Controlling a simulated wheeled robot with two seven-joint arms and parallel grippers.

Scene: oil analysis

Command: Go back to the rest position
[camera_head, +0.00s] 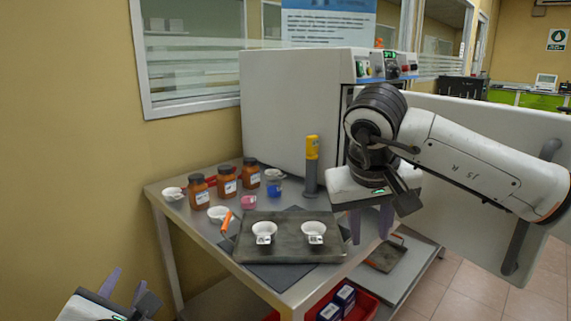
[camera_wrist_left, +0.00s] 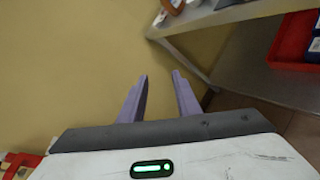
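My left gripper (camera_head: 125,282) is at the bottom left corner of the head view, away from the table. Its purple fingers stand apart in the left wrist view (camera_wrist_left: 160,75), with nothing between them. My right gripper (camera_head: 370,224) hangs in front of the white oven at the table's right side, fingers pointing down. Its purple fingers are apart and no object shows between them. It is right of a dark tray (camera_head: 285,252) that bears two small white crucibles (camera_head: 264,231) (camera_head: 313,231).
The steel table (camera_head: 166,207) also carries brown jars (camera_head: 227,181), small white dishes, an orange tool (camera_head: 226,222) and a yellow-topped device (camera_head: 312,155). The white oven (camera_head: 290,105) has its door (camera_head: 470,200) open to the right. A red bin (camera_head: 363,304) is below.

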